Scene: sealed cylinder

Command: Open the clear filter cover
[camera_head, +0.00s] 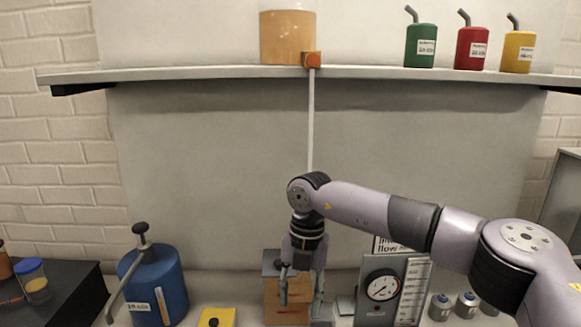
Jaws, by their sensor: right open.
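A box-like unit (272,308) with a grey top and tan-orange body stands at the bottom middle of the counter, below the white pipe. It may be the filter, but I cannot make out a clear cover on it. My right gripper (302,298) points down in front of this unit with its fingers apart, one over the unit's face and one at its right edge. I cannot tell whether the fingers touch it. The gripper hides part of the unit. My left gripper is out of view.
A gauge panel (409,292) stands right of the unit, with small canisters (440,306) beyond it. A blue pump canister (170,284) and a yellow box (226,317) are left. Above, a shelf (190,75) holds an orange-filled tank (286,38) and colored bottles (472,48).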

